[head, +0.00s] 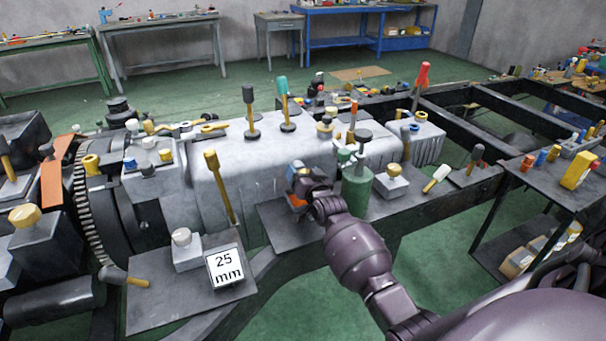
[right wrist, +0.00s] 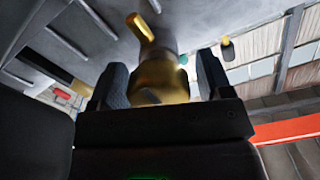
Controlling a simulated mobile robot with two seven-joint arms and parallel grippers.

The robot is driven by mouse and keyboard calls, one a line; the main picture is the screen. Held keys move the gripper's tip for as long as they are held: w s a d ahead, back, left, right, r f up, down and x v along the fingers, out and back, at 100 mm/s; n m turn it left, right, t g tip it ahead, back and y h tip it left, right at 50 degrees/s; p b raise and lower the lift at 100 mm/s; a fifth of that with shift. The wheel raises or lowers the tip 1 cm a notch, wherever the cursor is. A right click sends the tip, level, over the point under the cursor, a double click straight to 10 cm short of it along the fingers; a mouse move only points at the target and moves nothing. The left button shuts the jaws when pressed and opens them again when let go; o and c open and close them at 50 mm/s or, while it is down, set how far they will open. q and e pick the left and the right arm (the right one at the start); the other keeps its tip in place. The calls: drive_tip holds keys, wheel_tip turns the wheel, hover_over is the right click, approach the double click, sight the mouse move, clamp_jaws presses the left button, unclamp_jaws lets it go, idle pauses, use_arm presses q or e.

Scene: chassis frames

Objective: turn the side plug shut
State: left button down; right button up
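The side plug (right wrist: 160,78) is a brass-coloured piece with a bent handle that sticks up in the right wrist view. It sits at a grey surface, between the two dark fingers of my right gripper (right wrist: 163,82). The fingers stand wide apart, one on each side of the plug, with a small gap at the right finger. In the head view my right gripper (head: 299,182) is at the near side of the long silver housing (head: 262,168). There the plug is hidden behind the gripper and wrist. My left gripper is not in view.
A green cylinder (head: 357,190) stands close to the right of my right gripper. A yellow-handled lever (head: 222,188) rises to its left. A dark plate holds a "25 mm" sign (head: 225,267). A side table (head: 545,172) with tools is at the right.

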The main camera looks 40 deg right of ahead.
drive_tip(key=c, duration=0.8)
